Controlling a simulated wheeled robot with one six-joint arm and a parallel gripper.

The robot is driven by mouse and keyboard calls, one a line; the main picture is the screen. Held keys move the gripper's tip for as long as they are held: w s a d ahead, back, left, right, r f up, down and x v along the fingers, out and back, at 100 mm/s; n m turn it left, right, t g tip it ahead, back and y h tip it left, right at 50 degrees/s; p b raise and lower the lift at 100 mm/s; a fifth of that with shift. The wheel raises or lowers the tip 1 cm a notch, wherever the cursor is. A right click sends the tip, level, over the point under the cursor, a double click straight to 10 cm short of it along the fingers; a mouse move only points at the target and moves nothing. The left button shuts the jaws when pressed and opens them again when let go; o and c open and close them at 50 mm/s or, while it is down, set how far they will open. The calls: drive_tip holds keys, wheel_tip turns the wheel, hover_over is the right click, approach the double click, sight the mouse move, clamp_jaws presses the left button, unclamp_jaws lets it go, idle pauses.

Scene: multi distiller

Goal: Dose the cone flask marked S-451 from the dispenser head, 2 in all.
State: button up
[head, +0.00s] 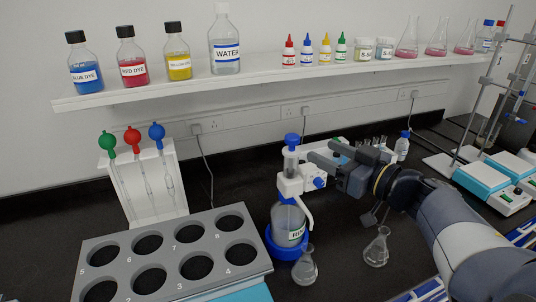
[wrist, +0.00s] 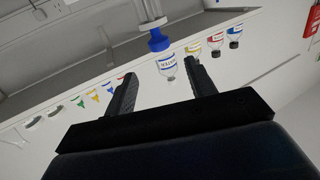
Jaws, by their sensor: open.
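The dispenser stands on the bench in the head view, a bottle (head: 288,224) in a blue base with a white dispenser head (head: 297,184) and a blue plunger knob (head: 292,140). A cone flask (head: 305,268) stands by its base, below the spout; a second (head: 376,250) stands apart to the right. No S-451 mark is readable on either. My gripper (head: 322,153) is open and empty, just right of the knob at about its height. In the wrist view, which is upside down, the knob (wrist: 158,40) shows ahead of the gap between my fingers (wrist: 158,72).
A grey rack (head: 215,270) with empty holes fills the front left. A pipette stand (head: 150,190) is behind it. A wall shelf (head: 270,76) holds dye bottles, a water bottle and flasks. Blue balances (head: 485,182) and clamp stands are at right.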

sight(298, 140)
drive_tip(key=x, duration=1)
drive_tip(key=shift+w+a+f+p, duration=0.1)
drive_tip(key=shift+w+f+p, duration=0.05)
drive_tip(key=shift+f+p, duration=0.2)
drive_tip(key=shift+c, duration=0.4)
clamp_jaws()
